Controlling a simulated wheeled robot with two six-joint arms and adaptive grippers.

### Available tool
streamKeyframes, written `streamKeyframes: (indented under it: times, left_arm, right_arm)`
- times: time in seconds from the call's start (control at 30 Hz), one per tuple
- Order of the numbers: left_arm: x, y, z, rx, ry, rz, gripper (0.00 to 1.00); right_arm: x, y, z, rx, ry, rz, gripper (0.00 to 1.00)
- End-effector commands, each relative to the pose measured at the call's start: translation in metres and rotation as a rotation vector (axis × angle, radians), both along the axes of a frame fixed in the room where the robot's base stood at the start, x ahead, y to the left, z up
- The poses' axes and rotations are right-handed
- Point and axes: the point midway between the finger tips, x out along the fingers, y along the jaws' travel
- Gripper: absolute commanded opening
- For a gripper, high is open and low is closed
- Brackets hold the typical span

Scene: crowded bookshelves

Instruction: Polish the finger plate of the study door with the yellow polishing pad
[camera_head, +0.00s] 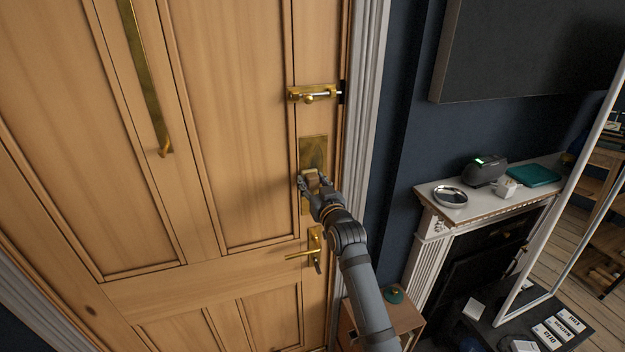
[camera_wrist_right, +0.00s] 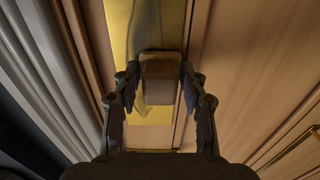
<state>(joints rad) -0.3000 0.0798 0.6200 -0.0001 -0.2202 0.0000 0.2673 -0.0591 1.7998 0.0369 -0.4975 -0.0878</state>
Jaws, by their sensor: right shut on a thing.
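The brass finger plate (camera_head: 314,149) is an upright rectangle on the right side of the wooden study door (camera_head: 225,130), between a bolt and a lever handle. My right gripper (camera_head: 314,184) is at the lower half of the plate, shut on the polishing pad (camera_wrist_right: 160,80), a small block that looks brownish yellow in this light. In the right wrist view the pad sits between both fingers, in front of the plate (camera_wrist_right: 146,25). I cannot tell for sure whether it touches the plate. The gripper hides part of the plate's lower half. My left gripper is not in view.
A brass bolt (camera_head: 313,93) is above the plate and a lever handle (camera_head: 305,256) below it. A long pull bar (camera_head: 146,80) is further left. The white door frame (camera_head: 365,110) stands close on the right. A mantel shelf (camera_head: 475,208) with small items is beyond.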

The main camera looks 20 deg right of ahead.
Motion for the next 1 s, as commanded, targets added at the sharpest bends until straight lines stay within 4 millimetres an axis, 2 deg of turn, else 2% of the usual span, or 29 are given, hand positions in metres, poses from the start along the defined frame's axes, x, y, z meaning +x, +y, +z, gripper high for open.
streamKeyframes:
  times: [0.1,1.0]
  left_arm:
    - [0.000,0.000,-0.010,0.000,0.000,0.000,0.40]
    - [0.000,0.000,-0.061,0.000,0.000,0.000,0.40]
  right_arm:
    - [0.000,0.000,-0.015,0.000,0.000,0.000,0.17]
    - [0.000,0.000,-0.096,-0.001,-0.001,0.000,0.17]
